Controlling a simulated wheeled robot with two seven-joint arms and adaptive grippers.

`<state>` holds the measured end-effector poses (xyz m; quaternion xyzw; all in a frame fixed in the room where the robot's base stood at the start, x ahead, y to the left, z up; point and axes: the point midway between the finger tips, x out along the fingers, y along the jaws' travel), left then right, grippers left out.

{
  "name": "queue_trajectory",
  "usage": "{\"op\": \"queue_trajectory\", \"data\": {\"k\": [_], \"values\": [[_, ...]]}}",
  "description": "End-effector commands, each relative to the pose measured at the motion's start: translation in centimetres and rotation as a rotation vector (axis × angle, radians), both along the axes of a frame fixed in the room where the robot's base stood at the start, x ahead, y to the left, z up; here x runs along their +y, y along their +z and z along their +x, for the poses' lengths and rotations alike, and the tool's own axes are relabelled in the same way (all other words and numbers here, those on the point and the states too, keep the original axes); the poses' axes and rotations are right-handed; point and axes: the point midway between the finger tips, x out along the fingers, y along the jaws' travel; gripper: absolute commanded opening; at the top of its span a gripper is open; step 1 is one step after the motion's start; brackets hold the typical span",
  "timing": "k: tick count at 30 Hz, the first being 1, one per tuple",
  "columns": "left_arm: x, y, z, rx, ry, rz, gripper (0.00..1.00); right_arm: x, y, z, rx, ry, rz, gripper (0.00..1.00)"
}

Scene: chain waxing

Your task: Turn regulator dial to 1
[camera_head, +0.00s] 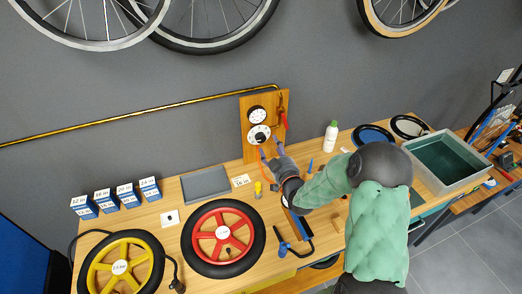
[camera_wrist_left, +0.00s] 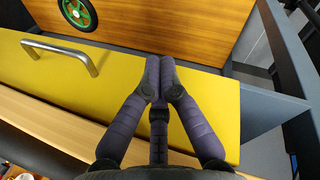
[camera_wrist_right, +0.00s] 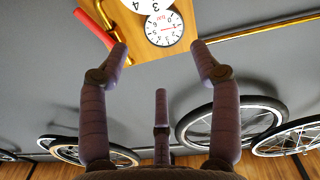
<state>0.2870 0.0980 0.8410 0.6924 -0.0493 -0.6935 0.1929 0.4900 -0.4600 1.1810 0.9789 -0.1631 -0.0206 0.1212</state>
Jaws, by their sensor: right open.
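The regulator is on an upright wooden board (camera_head: 247,150) at the wall, with a pressure gauge (camera_head: 257,114) above and a white round dial (camera_head: 259,134) below. My right gripper (camera_head: 271,151) is open and empty, just below and in front of the dial. The gauge (camera_wrist_right: 164,28) shows between the open fingers, upside down. The dial's setting cannot be read. My left gripper (camera_wrist_left: 160,65) is shut and empty in the left wrist view, over a yellow drawer front.
A red lever (camera_head: 284,120) sits right of the dial, fed by a brass pipe (camera_head: 140,117). The bench holds a red wheel (camera_head: 222,232), a yellow wheel (camera_head: 122,267), a grey tray (camera_head: 206,184), a white bottle (camera_head: 330,136) and several small boxes. A metal handle (camera_wrist_left: 60,52) is near my left gripper.

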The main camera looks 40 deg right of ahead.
Motion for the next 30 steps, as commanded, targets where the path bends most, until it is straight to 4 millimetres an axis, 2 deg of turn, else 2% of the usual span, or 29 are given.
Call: {"op": "queue_trajectory", "data": {"k": [1,3,9,17,30], "values": [[0.0,-2.1,0.0,0.000,0.000,0.000,0.00,0.0,-2.1,0.0,0.000,0.000,0.000,0.64],[0.0,-3.4,0.0,0.000,0.000,0.000,0.00,0.0,-3.4,0.0,0.000,0.000,0.000,0.64],[0.0,-5.7,0.0,0.000,0.000,0.000,0.00,0.0,-5.6,0.0,0.000,0.000,0.000,0.64],[0.0,-6.0,0.0,0.000,0.000,0.000,0.00,-0.2,-5.9,0.7,-0.001,0.000,0.000,0.64],[0.0,-5.9,0.0,0.000,0.000,0.000,0.00,-2.5,-6.0,7.4,-0.001,0.001,0.000,0.64]]}}
